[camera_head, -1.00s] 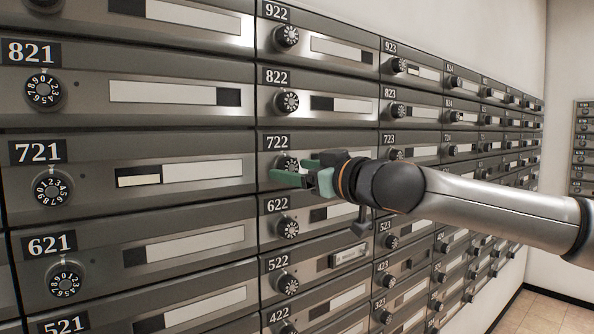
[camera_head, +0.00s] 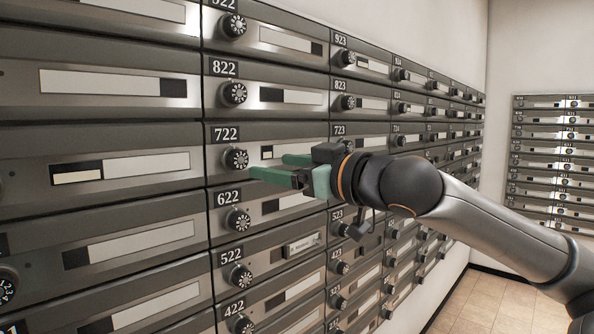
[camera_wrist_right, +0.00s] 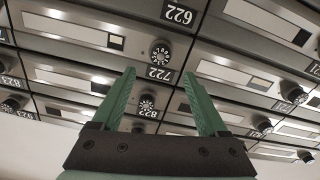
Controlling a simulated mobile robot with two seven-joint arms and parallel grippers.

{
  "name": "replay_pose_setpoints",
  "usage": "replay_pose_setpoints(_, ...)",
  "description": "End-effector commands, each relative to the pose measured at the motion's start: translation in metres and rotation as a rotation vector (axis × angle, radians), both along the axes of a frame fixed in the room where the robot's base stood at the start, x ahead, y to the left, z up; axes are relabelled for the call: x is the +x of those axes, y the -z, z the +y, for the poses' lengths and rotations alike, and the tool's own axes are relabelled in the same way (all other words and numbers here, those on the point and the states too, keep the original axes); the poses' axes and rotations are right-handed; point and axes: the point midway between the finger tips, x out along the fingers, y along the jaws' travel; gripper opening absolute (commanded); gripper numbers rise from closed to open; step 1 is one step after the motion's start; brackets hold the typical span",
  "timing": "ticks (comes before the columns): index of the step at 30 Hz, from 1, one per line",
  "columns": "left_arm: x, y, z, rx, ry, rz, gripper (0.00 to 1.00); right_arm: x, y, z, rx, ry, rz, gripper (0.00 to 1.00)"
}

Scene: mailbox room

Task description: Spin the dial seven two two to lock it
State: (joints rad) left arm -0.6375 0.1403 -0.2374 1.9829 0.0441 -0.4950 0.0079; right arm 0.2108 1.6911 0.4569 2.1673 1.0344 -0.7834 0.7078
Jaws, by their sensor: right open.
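The black dial of box 722 (camera_head: 236,159) sits under its 722 plate in the head view, with white marks around its rim. In the right wrist view, which is upside down, the 722 dial (camera_wrist_right: 160,52) lies ahead of the fingers, between their lines. My right gripper (camera_head: 266,166) has green fingers and is open and empty. Its fingers point left toward the 722 dial and look apart from it. In the wrist view the open fingers (camera_wrist_right: 164,85) show with nothing between them. My left gripper is in neither view.
Similar dials surround it: the 822 dial (camera_head: 234,93) above, the 622 dial (camera_head: 237,220) below and the 723 dial (camera_head: 347,146) to the right. Another bank of boxes (camera_head: 555,150) stands on the far right wall. Tiled floor (camera_head: 480,300) is clear at lower right.

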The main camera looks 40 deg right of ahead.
Motion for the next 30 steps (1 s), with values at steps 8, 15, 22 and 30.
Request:
replay_pose_setpoints(8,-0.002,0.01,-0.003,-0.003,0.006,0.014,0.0,-0.03,0.001,-0.001,0.002,-0.004,-0.003,0.77)
replay_pose_setpoints(15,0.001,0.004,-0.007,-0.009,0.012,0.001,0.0,-0.037,0.001,-0.002,-0.002,-0.003,0.001,0.77)
replay_pose_setpoints(22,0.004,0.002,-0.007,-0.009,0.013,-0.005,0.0,-0.037,0.001,-0.002,-0.002,-0.003,0.002,0.77)
replay_pose_setpoints(30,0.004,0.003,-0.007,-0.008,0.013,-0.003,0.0,-0.037,0.001,-0.002,-0.002,-0.003,0.002,0.77)
